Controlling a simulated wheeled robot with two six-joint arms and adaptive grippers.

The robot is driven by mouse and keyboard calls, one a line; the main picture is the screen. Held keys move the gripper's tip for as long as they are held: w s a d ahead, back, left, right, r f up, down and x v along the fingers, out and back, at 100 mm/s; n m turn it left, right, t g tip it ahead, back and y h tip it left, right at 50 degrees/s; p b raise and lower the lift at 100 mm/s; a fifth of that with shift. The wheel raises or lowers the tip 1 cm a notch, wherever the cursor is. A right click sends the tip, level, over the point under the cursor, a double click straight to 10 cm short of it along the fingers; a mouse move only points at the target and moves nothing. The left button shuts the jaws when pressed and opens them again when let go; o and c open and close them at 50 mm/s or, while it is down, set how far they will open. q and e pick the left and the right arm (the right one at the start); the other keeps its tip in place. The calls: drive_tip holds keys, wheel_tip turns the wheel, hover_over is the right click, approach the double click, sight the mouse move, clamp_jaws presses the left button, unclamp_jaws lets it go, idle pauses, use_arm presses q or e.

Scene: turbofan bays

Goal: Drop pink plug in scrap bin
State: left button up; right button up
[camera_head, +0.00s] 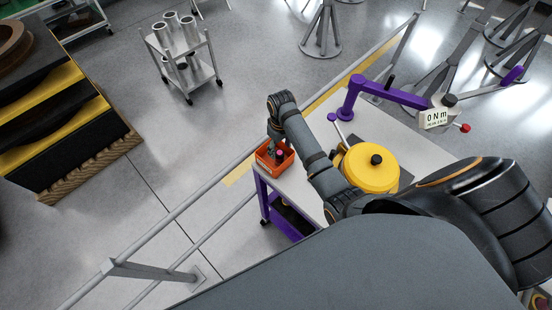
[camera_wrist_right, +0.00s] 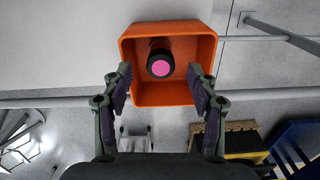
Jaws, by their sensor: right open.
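The scrap bin (camera_head: 265,166) is an orange open box at the left corner of the white-topped cart. It fills the upper middle of the right wrist view (camera_wrist_right: 205,38). The pink plug (camera_wrist_right: 160,66), a dark cylinder with a pink end face, shows inside the bin's outline. Whether it rests on the bin floor cannot be told. My right gripper (camera_head: 276,146) is above the bin. In the right wrist view its fingers (camera_wrist_right: 162,88) are spread, with gaps on both sides of the plug. My left gripper is not in view.
A yellow round case (camera_head: 370,168) and a purple arm (camera_head: 385,92) with a torque display (camera_head: 437,118) are on the cart top (camera_head: 322,125). A grey railing (camera_head: 200,200) runs close behind the bin. A cart of metal tubes (camera_head: 181,60) stands beyond it.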

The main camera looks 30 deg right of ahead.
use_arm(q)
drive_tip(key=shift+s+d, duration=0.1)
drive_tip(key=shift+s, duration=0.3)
use_arm(e)
wheel_tip(320, 180, up, 7)
drive_tip(key=shift+r, duration=0.15)
